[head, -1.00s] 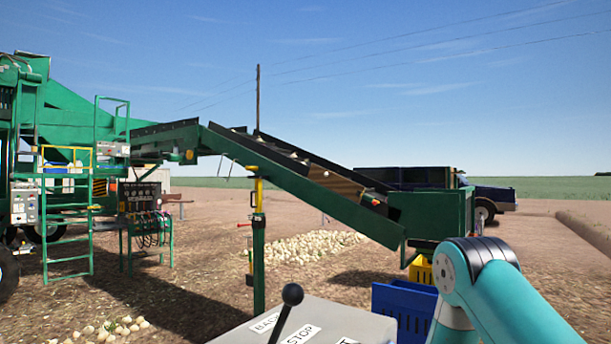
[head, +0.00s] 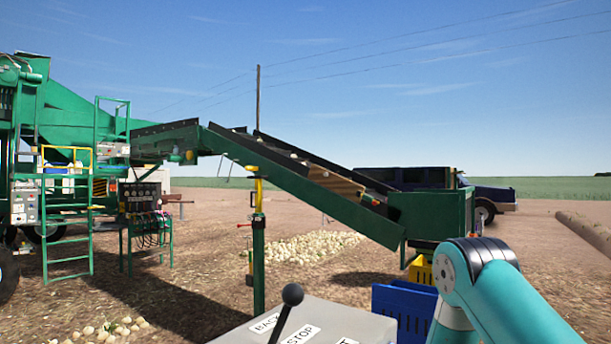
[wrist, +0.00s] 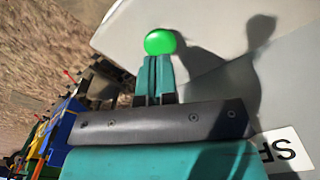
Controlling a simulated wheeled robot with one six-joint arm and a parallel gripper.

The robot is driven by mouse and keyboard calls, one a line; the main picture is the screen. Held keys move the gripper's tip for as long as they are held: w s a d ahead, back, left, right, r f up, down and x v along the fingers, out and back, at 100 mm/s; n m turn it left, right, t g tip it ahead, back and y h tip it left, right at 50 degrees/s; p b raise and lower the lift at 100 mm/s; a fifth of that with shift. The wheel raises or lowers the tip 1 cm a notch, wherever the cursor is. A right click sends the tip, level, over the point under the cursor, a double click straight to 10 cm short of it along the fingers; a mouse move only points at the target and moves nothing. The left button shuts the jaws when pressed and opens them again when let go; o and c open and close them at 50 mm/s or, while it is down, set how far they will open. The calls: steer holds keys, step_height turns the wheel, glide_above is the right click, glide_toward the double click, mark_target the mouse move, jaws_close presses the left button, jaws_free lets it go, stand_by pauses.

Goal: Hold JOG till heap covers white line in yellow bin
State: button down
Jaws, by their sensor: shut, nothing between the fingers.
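My gripper (wrist: 155,72) is shut and empty in the wrist view. Its fingertips are at the round green button (wrist: 160,42) on the pale control box (wrist: 225,75); I cannot tell whether the button is pressed in. In the head view the yellow bin (head: 419,271) stands under the lower end of the green elevator (head: 325,193), mostly hidden by my arm and a blue crate. Its inside, heap and white line do not show. A few pale onions (head: 293,155) lie on the elevator's belt.
The blue crate (head: 402,305) stands in front of the yellow bin. A black-knobbed lever (head: 292,294) rises from the control box near its BACK and STOP labels. An onion pile (head: 315,247) lies on the ground behind the elevator. A dark blue pickup (head: 490,195) is parked beyond.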

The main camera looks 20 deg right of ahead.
steer(key=shift+f, duration=0.2)
steer(key=shift+f+b, duration=1.1)
steer(key=shift+f, duration=0.2)
steer(key=shift+r, duration=0.1)
stand_by(4.4)
step_height(320, 180, up, 7)
steer(key=p, duration=0.5)
steer(key=shift+r, duration=0.1)
stand_by(1.1)
